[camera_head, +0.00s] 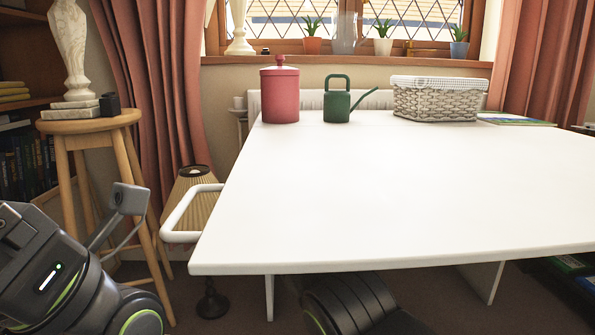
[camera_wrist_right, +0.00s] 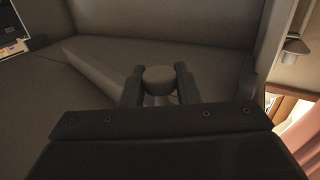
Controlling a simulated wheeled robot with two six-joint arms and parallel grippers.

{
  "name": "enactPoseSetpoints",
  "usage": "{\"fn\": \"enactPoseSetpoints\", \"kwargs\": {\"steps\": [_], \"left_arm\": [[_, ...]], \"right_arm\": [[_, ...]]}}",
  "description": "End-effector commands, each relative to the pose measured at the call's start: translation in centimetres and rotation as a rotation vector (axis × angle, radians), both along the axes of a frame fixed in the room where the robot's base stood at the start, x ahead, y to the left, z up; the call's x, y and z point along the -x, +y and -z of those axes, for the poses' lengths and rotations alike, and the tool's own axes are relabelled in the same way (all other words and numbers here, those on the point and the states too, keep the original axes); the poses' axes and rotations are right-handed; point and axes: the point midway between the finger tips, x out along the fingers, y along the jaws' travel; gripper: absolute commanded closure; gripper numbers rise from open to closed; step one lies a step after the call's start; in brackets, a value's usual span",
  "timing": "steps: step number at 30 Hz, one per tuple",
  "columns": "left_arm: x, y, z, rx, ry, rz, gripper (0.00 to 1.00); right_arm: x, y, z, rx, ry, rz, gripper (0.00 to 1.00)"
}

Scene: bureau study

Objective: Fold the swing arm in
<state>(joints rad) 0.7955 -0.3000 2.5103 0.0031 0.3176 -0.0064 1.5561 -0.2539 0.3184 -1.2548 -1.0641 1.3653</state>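A white table (camera_head: 390,190) fills the middle of the head view. A white tubular loop (camera_head: 180,209) juts out from its left edge; I cannot tell whether this is the swing arm. In the right wrist view, a round knob on a short stem (camera_wrist_right: 159,79) sits between the two fingers of my right gripper (camera_wrist_right: 160,84). The fingers flank it closely on both sides and look shut on it. What the knob is fixed to is unclear. My left arm is at the lower left of the head view, but its fingertips do not show.
A red canister (camera_head: 280,93), a green watering can (camera_head: 342,103) and a lidded basket (camera_head: 438,99) stand at the table's back. A wooden stool (camera_head: 92,125) and a lamp (camera_head: 197,187) stand left of it. The table's front is clear.

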Motion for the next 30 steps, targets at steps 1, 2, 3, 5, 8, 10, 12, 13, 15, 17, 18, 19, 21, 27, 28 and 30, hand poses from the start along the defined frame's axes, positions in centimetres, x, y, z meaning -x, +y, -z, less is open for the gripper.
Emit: {"fn": "enactPoseSetpoints", "kwargs": {"steps": [1, 2, 3, 5, 8, 10, 12, 13, 15, 17, 18, 19, 21, 27, 28, 30], "left_arm": [[0.0, 0.0, 0.0, 0.000, 0.000, 0.000, 0.12], [0.0, 0.0, 0.0, 0.000, 0.000, 0.000, 0.12], [0.0, 0.0, 0.0, 0.000, -0.001, 0.000, 0.12], [0.0, 0.0, 0.0, 0.000, -0.001, 0.000, 0.12], [0.0, 0.0, 0.0, 0.000, -0.001, 0.000, 0.12], [0.0, 0.0, 0.0, 0.000, -0.001, 0.000, 0.12], [0.0, 0.0, 0.0, 0.000, -0.001, 0.000, 0.12], [0.0, 0.0, 0.0, 0.000, -0.001, 0.000, 0.12], [0.0, 0.0, -0.1, 0.000, 0.000, -0.001, 0.12], [0.0, 0.0, -0.2, 0.000, 0.000, -0.001, 0.12], [0.0, 0.0, -0.3, 0.001, -0.001, -0.001, 0.12], [0.0, 0.0, -0.5, 0.001, -0.001, -0.001, 0.12], [0.0, 0.0, -0.7, 0.001, -0.004, -0.003, 0.12], [0.0, 0.1, -1.5, -0.009, -0.009, -0.018, 0.12], [0.0, 0.1, -1.6, -0.011, -0.008, -0.021, 0.12], [0.0, 0.1, -1.9, -0.015, -0.007, -0.025, 0.12]], "right_arm": [[0.0, 0.1, 0.3, 0.000, 0.006, -0.002, 0.67], [0.0, 0.1, 0.3, 0.001, 0.005, -0.002, 0.63], [0.0, 0.1, 0.2, 0.000, 0.004, -0.002, 0.57], [0.0, 0.1, 0.2, 0.000, 0.004, -0.002, 0.51], [0.0, 0.1, 0.1, 0.000, 0.002, -0.001, 0.51], [0.0, 0.0, 0.1, 0.000, 0.001, -0.001, 0.51], [0.0, 0.0, 0.0, 0.000, 0.001, -0.001, 0.51], [0.0, 0.1, 0.0, 0.000, 0.000, -0.001, 0.51], [0.1, 0.1, 0.0, 0.000, 0.000, -0.002, 0.51], [0.2, 0.3, -0.1, -0.001, 0.000, -0.003, 0.51], [0.3, 0.4, -0.1, 0.000, 0.000, -0.003, 0.51], [0.4, 0.5, 0.0, 0.000, 0.000, -0.004, 0.51], [0.7, 0.7, -0.1, -0.001, 0.000, -0.006, 0.51], [2.1, 1.3, -0.1, -0.003, 0.001, -0.003, 0.51], [2.3, 1.3, -0.2, -0.003, 0.001, -0.003, 0.51], [3.0, 1.9, -0.1, -0.003, 0.002, -0.006, 0.51]]}}
